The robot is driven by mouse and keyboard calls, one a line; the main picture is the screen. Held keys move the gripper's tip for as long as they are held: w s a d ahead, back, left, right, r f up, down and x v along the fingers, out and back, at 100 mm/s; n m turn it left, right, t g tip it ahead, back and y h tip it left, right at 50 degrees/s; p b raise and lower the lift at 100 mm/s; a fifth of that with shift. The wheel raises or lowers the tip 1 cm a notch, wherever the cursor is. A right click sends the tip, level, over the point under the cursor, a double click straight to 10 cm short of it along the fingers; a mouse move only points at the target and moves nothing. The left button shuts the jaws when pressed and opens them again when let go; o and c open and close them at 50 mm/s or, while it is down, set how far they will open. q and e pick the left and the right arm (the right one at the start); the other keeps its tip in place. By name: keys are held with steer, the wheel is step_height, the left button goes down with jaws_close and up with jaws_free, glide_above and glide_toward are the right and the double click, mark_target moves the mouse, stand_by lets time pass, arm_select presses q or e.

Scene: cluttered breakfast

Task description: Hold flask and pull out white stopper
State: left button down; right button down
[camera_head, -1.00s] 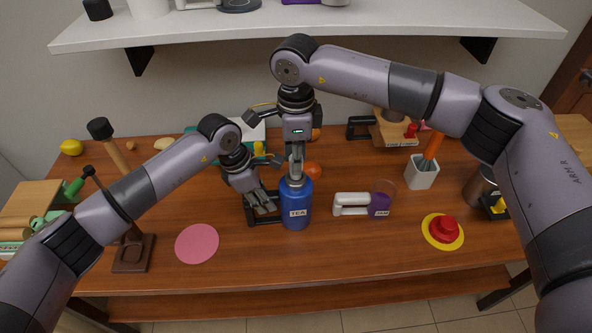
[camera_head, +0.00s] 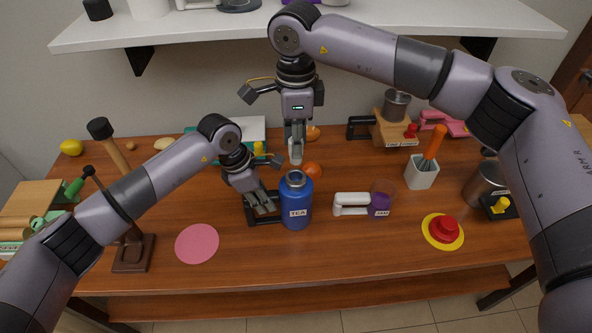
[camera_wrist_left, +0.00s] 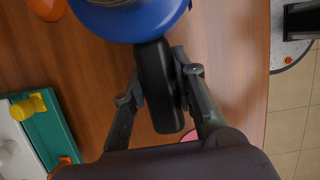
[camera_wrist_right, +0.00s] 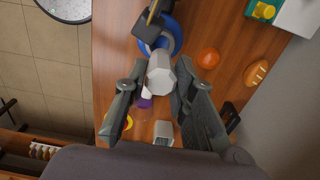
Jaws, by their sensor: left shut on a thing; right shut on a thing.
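The blue flask (camera_head: 296,205), labelled TEA, stands upright on the table with its grey neck open at the top. Its black handle (camera_wrist_left: 158,85) shows in the left wrist view. My left gripper (camera_head: 264,203) is shut on this handle at the flask's left side. The white stopper (camera_wrist_right: 160,75) is between the fingers of my right gripper (camera_wrist_right: 155,90), which is shut on it. In the head view the stopper (camera_head: 296,152) hangs just above the flask's mouth, apart from it.
A pink disc (camera_head: 197,243) lies at the front left. A white-handled jam jar (camera_head: 365,203) stands right of the flask, and an orange fruit (camera_head: 313,170) lies behind it. A white utensil pot (camera_head: 421,171) and a red-and-yellow item (camera_head: 443,230) are further right. The shelf (camera_head: 400,22) hangs above.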

arm_select(q)
steer(key=c, duration=1.2)
jaws_free()
steer(key=o, duration=1.1)
steer(key=shift+v, duration=3.8)
